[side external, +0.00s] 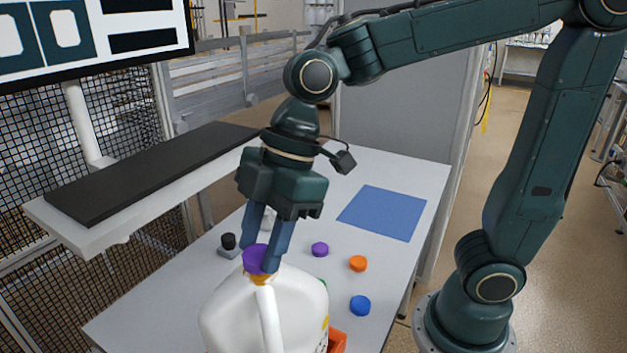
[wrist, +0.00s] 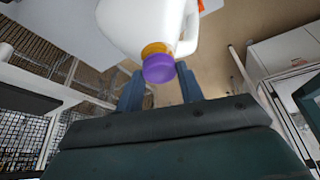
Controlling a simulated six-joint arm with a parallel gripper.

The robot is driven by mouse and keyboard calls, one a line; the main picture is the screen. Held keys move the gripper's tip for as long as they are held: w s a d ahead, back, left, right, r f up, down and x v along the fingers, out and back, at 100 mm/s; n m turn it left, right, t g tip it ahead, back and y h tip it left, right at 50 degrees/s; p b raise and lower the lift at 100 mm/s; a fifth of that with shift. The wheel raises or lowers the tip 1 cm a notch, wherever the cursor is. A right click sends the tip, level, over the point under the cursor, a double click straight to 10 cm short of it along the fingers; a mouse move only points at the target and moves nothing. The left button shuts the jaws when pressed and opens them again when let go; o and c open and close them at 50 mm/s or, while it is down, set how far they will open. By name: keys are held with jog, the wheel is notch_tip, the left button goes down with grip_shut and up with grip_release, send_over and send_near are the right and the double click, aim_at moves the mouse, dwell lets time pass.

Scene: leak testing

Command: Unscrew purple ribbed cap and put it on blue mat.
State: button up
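The purple ribbed cap (side external: 255,261) sits on the neck of a white jug (side external: 226,307), above an orange ring. In the wrist view the cap (wrist: 159,69) shows between my two fingertips, with the jug (wrist: 142,22) beyond it. My gripper (side external: 262,252) points down at the cap, and its fingers stand apart by about the cap's width. I cannot tell whether both fingers touch the cap. One finger hides the cap's right side in the side view. The blue mat (side external: 383,212) lies flat and empty on the white table, to the right of the jug.
A loose purple cap (side external: 320,249), an orange cap (side external: 358,263) and a blue cap (side external: 360,305) lie on the table (side external: 395,175). A small black-topped item (side external: 228,243) stands left of the gripper. An orange box (side external: 338,342) shows beside the jug. A raised dark-topped shelf (side external: 150,172) runs along the left.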

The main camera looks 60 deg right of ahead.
grip_shut()
jog(key=n, duration=0.1)
jog(key=n+g, duration=0.1)
jog(key=n, duration=0.2)
jog(key=shift+w+g, duration=0.25)
jog(key=shift+g, duration=0.15)
jog(key=n+g, duration=0.1)
jog(key=n, duration=0.2)
jog(key=n+g, duration=0.1)
jog(key=n, duration=0.1)
jog(key=shift+w+r+n, duration=0.1)
jog(key=shift+n, duration=0.3)
